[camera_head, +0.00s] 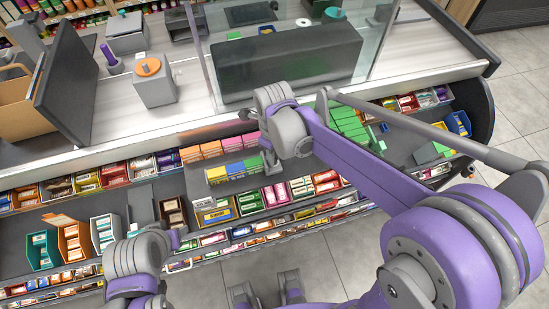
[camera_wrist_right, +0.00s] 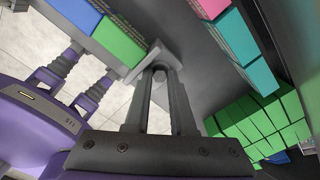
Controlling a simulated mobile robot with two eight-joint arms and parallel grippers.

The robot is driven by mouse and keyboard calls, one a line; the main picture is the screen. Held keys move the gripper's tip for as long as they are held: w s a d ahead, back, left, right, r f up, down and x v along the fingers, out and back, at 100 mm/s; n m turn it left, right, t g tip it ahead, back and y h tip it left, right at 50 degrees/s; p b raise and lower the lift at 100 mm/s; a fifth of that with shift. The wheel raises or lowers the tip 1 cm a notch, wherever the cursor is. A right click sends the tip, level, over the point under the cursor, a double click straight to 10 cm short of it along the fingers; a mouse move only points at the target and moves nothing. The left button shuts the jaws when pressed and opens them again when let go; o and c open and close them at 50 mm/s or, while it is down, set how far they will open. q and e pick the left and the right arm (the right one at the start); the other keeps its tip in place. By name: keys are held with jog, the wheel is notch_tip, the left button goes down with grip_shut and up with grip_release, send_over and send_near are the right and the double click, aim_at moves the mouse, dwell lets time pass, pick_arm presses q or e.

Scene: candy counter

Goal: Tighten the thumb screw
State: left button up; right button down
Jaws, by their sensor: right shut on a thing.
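My right gripper (camera_head: 270,165) reaches over the candy shelf and points down beside a row of blue, yellow and green boxes (camera_head: 232,170). In the right wrist view its two dark fingers (camera_wrist_right: 157,68) meet at their tips on a small light-grey piece (camera_wrist_right: 134,72) at the shelf's corner edge. The fingers cover most of this piece, so I cannot tell if it is the thumb screw. No thumb screw shows clearly elsewhere.
Pink and orange boxes (camera_head: 205,148) stand just behind my right gripper. Green boxes (camera_head: 348,125) lie to its right. Candy bins (camera_head: 222,213) line the shelf in front. A glass screen and black panel (camera_head: 287,62) stand on the counter behind.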

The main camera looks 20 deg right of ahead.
jog(key=c, duration=1)
grip_release()
jog(key=shift+c, duration=0.2)
jog(key=shift+r+p, duration=1.6)
jog(key=shift+r, duration=0.95)
jog(key=shift+a, duration=0.1)
